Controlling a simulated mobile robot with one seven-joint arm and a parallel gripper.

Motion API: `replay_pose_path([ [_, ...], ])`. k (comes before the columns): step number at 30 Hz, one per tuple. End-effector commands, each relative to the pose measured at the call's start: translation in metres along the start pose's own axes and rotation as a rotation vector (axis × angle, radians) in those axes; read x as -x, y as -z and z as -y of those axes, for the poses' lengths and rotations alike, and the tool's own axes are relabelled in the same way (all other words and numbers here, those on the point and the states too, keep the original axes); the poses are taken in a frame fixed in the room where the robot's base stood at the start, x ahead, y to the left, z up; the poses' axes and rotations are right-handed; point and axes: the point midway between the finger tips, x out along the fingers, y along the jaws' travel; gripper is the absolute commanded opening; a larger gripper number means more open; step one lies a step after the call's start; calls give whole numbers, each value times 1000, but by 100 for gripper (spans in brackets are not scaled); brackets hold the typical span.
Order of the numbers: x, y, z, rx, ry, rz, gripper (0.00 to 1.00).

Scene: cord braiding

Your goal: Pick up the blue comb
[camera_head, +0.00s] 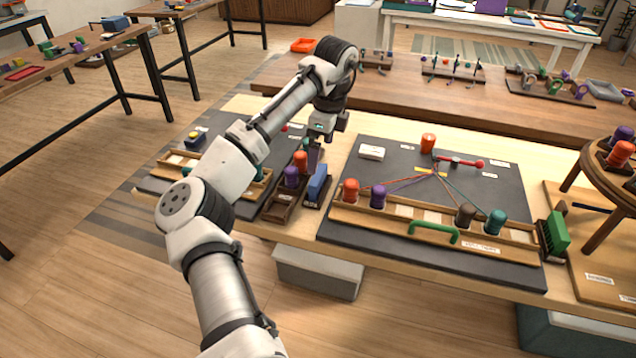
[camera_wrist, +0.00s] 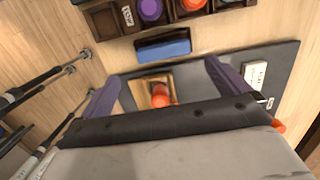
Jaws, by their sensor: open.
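The blue comb (camera_head: 318,184) stands on a small dark base beside the spool rack, left of the large dark braiding board. In the wrist view the blue comb (camera_wrist: 163,48) lies across the upper middle, just past the fingertips. My gripper (camera_head: 313,157) is above and behind the comb in the head view, apart from it. In the wrist view my gripper (camera_wrist: 164,74) has its two purple fingers spread wide, with nothing held between them. The comb's lower part is hidden.
A dark rack (camera_head: 281,207) with orange and purple spools stands close to the comb's left. The braiding board (camera_head: 400,243) with spools and cords lies to its right. A green comb (camera_head: 557,232) stands at the board's right end. An orange object (camera_wrist: 160,96) shows between the fingers.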

Motion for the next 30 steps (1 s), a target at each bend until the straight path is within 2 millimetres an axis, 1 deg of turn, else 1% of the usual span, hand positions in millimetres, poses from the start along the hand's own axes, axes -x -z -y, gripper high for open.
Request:
replay_pose_path([
  [1,-11,1,0,-1,-1,-4,100],
  [3,-22,0,0,0,0,-2,100],
  [7,-37,0,0,1,1,-1,100],
  [13,-49,0,2,1,2,1,100],
  [21,-87,0,5,1,3,0,100],
  [24,-93,0,5,1,3,0,100],
  [30,-94,1,5,1,4,0,100],
])
